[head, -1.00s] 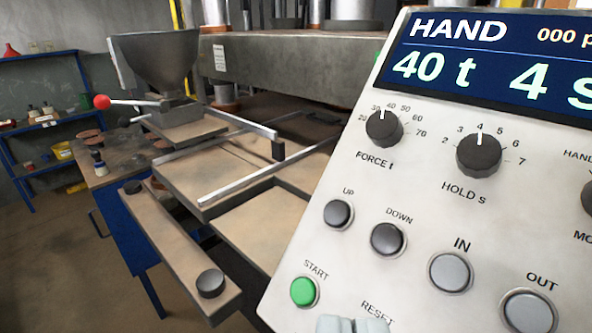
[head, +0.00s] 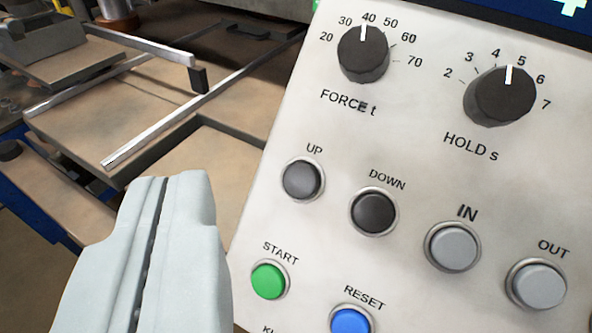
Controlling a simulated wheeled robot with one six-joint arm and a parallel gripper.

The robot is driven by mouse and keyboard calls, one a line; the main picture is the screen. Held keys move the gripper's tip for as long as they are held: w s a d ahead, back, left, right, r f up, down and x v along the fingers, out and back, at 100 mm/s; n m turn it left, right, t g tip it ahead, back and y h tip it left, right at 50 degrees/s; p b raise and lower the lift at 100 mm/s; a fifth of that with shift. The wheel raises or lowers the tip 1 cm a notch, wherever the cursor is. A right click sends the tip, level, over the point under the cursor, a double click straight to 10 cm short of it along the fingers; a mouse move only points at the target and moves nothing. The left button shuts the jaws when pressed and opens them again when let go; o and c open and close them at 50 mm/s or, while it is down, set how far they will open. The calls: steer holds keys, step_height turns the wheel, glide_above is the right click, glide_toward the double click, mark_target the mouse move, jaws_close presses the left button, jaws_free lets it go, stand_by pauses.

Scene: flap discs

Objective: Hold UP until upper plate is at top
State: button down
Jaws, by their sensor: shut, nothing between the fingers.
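The black UP button (head: 302,180) is on the light control panel (head: 400,130), left of the black DOWN button (head: 374,211). My gripper (head: 182,176) is in the lower left of the head view, with its pale fingers shut together and nothing between them. Its tips are left of the UP button in the picture and do not cover it. I see no contact with the panel. The upper plate is not clearly in view.
The panel also has a green START button (head: 269,281), blue RESET button (head: 351,322), grey IN button (head: 453,247) and OUT button (head: 537,285). FORCE (head: 363,53) and HOLD (head: 500,95) knobs sit above. Metal rails (head: 190,105) and flat trays lie left of the panel.

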mark_target(301, 181)
steer(key=shift+w+d+f, duration=0.4)
steer(key=shift+w+f, duration=0.55)
steer(key=shift+w, duration=0.1)
steer(key=shift+w+d+f, duration=0.35)
steer(key=shift+w+f, duration=0.55)
steer(key=shift+w, duration=0.15)
steer(key=shift+w+d+f, duration=0.4)
steer(key=shift+w+f, duration=0.55)
steer(key=shift+w, duration=0.1)
steer(key=shift+w+d+f, duration=0.15)
steer(key=shift+w+f, duration=0.1)
steer(key=shift+w, duration=0.05)
